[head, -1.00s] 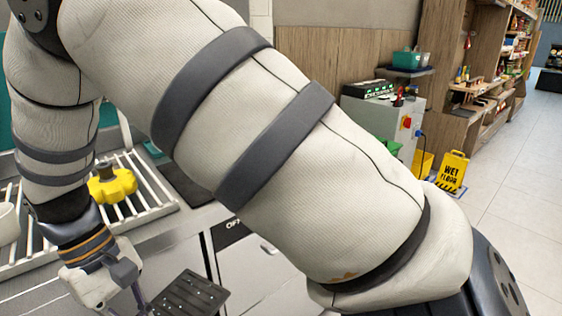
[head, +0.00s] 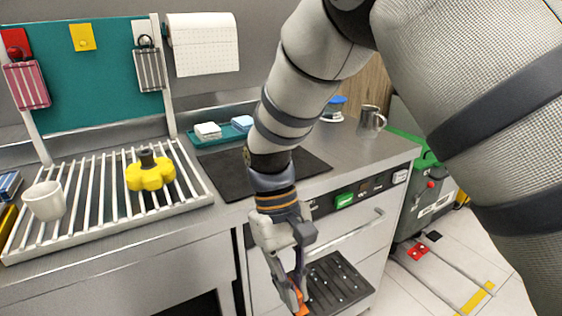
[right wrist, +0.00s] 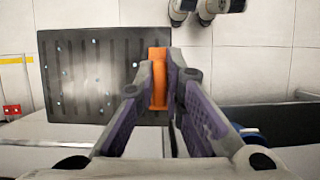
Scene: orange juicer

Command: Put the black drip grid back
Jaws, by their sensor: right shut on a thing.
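My right gripper (head: 296,290) is shut on the orange handle (right wrist: 157,78) of the black drip grid (head: 340,284). It holds the grid in the air in front of the counter's drawer front, below the worktop. In the right wrist view the grid (right wrist: 88,78) reaches left from the fingers, a dark slotted plate with small bright drops on it. The handle sits between the two fingers. The juicer cannot be made out for sure. My left gripper is out of view.
A slatted rack (head: 192,198) holds a yellow knob-like part (head: 150,174) and a white mug (head: 44,201). A dark flat panel (head: 222,178) lies on the steel worktop, with a metal cup (head: 371,121) at the back right.

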